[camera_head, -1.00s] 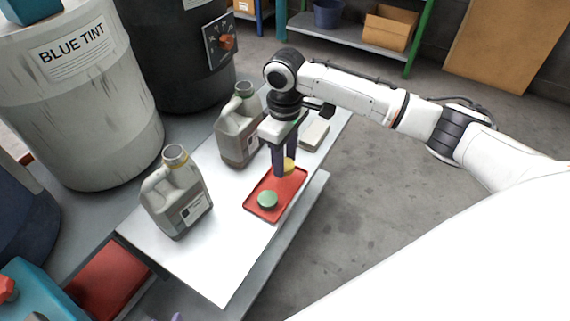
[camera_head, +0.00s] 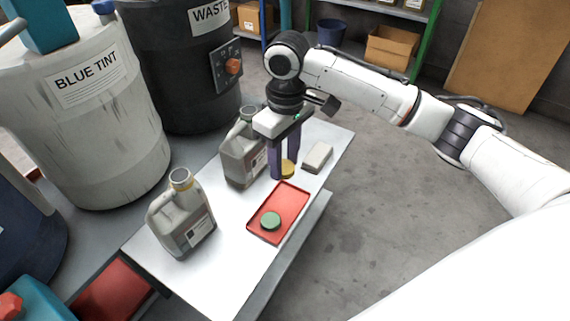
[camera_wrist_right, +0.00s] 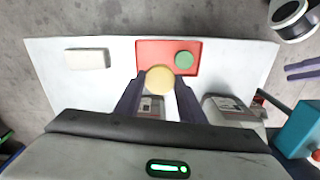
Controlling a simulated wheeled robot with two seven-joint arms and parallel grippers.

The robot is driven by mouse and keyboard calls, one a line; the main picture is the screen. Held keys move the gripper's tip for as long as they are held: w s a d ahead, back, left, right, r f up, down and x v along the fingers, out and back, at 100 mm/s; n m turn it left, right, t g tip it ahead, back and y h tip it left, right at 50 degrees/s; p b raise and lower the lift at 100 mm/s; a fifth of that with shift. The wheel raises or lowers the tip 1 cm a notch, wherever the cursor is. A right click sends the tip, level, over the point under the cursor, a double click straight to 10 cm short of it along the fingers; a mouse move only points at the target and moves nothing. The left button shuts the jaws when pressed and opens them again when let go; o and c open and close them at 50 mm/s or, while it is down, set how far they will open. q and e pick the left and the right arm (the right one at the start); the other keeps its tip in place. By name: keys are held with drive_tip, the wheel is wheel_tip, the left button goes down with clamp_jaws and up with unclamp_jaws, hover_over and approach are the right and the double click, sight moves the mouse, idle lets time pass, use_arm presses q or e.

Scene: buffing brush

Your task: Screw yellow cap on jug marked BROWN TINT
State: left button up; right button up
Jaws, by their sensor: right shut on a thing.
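My right gripper (camera_head: 283,172) is shut on the yellow cap (camera_head: 289,168), held beyond the far end of the red tray. In the right wrist view the yellow cap (camera_wrist_right: 158,79) sits between the fingertips. Two grey jugs with uncapped necks stand on the white table: a near jug (camera_head: 183,222) with a yellowish ring at its neck, and a far jug (camera_head: 236,160) just left of my right gripper. Their labels are too small to read. My left gripper (camera_wrist_right: 303,70) shows only at the right edge of the right wrist view, its fingers apart and empty.
The red tray (camera_head: 290,203) holds a green cap (camera_head: 270,221). A pale block (camera_head: 317,156) lies right of my right gripper. Large drums marked BLUE TINT (camera_head: 85,150) and WASTE (camera_head: 170,100) stand behind the table (camera_head: 225,285). The near part of the tabletop is clear.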

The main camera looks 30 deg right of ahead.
drive_tip(key=s+a+r+m, duration=0.2)
drive_tip(key=s+r+m, duration=0.2)
drive_tip(key=s+r, duration=0.2)
wheel_tip(320, 180, up, 2)
drive_tip(key=shift+a+r+m, duration=0.1)
drive_tip(key=shift+a+m, duration=0.2)
drive_tip(key=shift+a, duration=0.05)
drive_tip(key=shift+a, duration=0.1)
